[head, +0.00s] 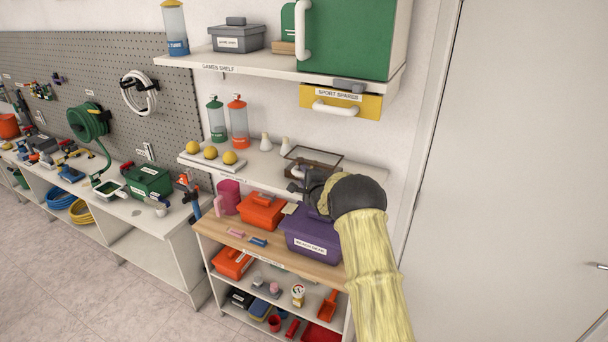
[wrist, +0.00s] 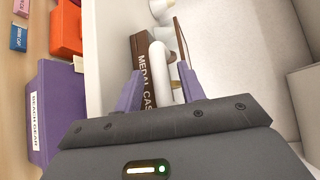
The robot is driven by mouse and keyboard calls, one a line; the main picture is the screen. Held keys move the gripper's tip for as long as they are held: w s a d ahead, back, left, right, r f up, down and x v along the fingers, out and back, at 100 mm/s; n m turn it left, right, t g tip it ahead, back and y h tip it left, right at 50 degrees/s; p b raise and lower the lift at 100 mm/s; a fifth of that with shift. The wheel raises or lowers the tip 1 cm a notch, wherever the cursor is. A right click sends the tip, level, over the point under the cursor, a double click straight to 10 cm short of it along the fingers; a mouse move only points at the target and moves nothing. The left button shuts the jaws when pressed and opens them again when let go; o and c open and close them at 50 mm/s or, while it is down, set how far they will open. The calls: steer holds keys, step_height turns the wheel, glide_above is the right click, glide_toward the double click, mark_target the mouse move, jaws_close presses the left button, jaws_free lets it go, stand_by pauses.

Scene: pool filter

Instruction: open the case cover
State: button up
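The brown medal case (head: 318,170) stands on the middle wall shelf, partly hidden behind my gripper. Its clear cover with a thin dark frame (head: 326,157) shows above the brown body in the head view; I cannot tell how far it is raised. In the wrist view, the brown case front (wrist: 145,82) bears the words "MEDAL CAS". A white bar handle (wrist: 160,68) stands in front of it. My gripper (wrist: 160,82) has its two purple fingers apart, one on each side of the handle, with gaps visible. In the head view my gripper's fingers are mostly hidden.
The games shelf (head: 225,67) and a yellow sport spares drawer (head: 340,103) are above the case. Yellow balls (head: 210,152) and two bottles stand left on the same shelf. A purple beach gear box (head: 312,236) and an orange box (head: 262,211) sit on the bench below.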

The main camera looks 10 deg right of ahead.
steer(key=shift+w, duration=0.15)
jaws_close()
steer(key=shift+a, duration=0.1)
